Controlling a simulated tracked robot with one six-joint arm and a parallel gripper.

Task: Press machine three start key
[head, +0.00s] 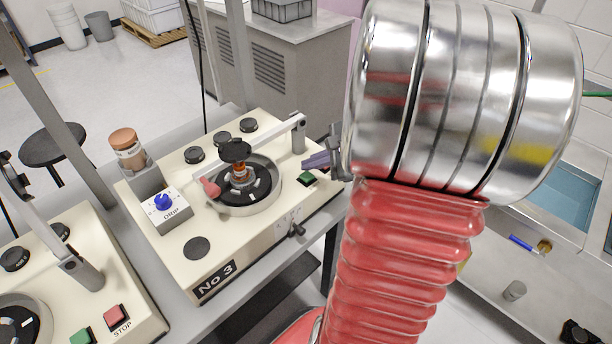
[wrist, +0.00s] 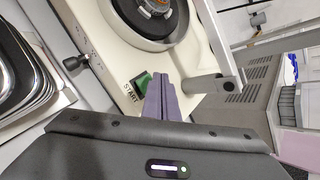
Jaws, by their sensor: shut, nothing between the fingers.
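Machine three (head: 230,262) is a cream box marked "No 3" with a round dish on top. Its green start key (head: 306,180) sits near the right corner of the top. In the wrist view the green key (wrist: 139,83) shows beside the word START, partly hidden by my fingers. My gripper (head: 309,162) has purple fingers, shut and empty, just above and behind the key in the head view. In the wrist view the fingertips (wrist: 158,76) are at the key's right edge. I cannot tell whether they touch it.
A metal arm (head: 262,150) crosses above the dish, its post close to my fingers. A drip box (head: 166,208) with a blue knob stands at the machine's left. Another machine (head: 95,270) with green and red keys is at lower left. A small lever (head: 297,230) sticks out in front.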

